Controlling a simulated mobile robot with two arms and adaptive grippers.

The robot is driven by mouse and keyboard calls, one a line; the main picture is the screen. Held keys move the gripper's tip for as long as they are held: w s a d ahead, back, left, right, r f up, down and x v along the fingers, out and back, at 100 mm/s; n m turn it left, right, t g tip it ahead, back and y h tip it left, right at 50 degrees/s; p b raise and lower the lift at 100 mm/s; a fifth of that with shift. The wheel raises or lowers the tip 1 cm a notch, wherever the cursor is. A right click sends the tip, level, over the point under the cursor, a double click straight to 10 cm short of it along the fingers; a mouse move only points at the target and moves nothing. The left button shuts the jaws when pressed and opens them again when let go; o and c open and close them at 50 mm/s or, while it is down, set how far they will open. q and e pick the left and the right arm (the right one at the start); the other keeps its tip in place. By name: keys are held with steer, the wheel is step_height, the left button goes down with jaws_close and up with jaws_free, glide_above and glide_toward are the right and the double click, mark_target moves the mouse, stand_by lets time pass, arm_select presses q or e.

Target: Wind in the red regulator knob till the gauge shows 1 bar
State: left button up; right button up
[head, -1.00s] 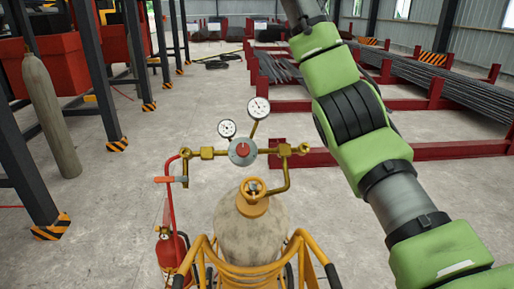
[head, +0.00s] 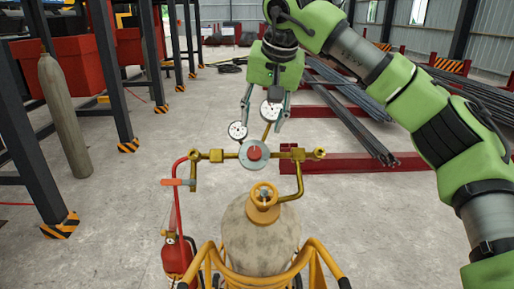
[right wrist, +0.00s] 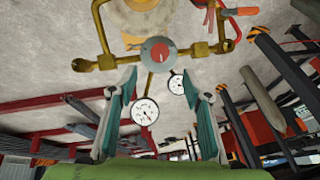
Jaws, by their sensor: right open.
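The red regulator knob (head: 254,153) sits in the middle of a round grey body on the brass pipework above the gas cylinder (head: 260,238). It also shows in the right wrist view (right wrist: 159,52). Two white dial gauges, one on the left (head: 238,131) and one on the right (head: 270,110), stand above the knob; their readings are too small to tell. My right gripper (head: 262,122) is open and points down behind the gauges, apart from the knob. My left gripper is not in view.
A yellow cylinder trolley (head: 210,262) holds the cylinder. A red fire extinguisher (head: 177,257) hangs at its left. A grey cylinder (head: 65,120) and dark posts stand further left.

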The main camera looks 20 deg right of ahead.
mark_target(255, 151)
steer(key=p+x, duration=0.3)
steer(key=x, duration=0.7)
steer(key=shift+d, duration=0.1)
steer(key=shift+x, duration=0.8)
steer(key=c, duration=1.1)
